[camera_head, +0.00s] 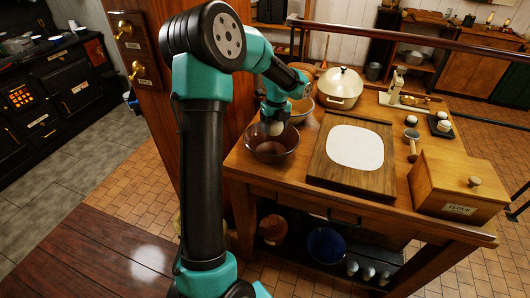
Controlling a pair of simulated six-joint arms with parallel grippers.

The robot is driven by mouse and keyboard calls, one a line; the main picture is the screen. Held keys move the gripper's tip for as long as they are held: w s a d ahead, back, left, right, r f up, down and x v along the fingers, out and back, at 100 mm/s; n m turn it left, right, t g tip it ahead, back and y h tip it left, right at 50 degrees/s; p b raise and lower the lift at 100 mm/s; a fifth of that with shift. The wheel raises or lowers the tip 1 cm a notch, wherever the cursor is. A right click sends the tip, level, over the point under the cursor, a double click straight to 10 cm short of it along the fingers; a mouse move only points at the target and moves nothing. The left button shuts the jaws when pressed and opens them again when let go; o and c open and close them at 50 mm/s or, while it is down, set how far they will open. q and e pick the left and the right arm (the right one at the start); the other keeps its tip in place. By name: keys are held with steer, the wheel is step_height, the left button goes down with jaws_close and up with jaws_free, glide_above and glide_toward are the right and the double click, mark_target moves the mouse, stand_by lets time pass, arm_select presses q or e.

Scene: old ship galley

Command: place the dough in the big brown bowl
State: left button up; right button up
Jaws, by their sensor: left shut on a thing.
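My left gripper (274,124) points down over the bowl's far rim. It is shut on the dough (275,129), a small pale lump held at or just above the rim. The gripper's fingers are small here and partly hidden by its own body. My right gripper is not in view.
A wooden board with a white sheet (355,147) lies right of the bowl. Another bowl (300,109) and a cream lidded pot (340,88) stand behind. A wooden flour box (456,185) stands at the right front.

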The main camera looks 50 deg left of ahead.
arm_select(q)
steer(key=shift+s+a, duration=0.25)
steer(key=shift+a, duration=0.15)
glide_above(271, 152)
steer(key=shift+w+f, duration=0.15)
steer(key=shift+f, duration=2.95)
steer(key=shift+f, duration=0.1)
steer(key=shift+f, duration=1.8)
steer(key=shift+f, duration=0.15)
steer(key=o, duration=1.1)
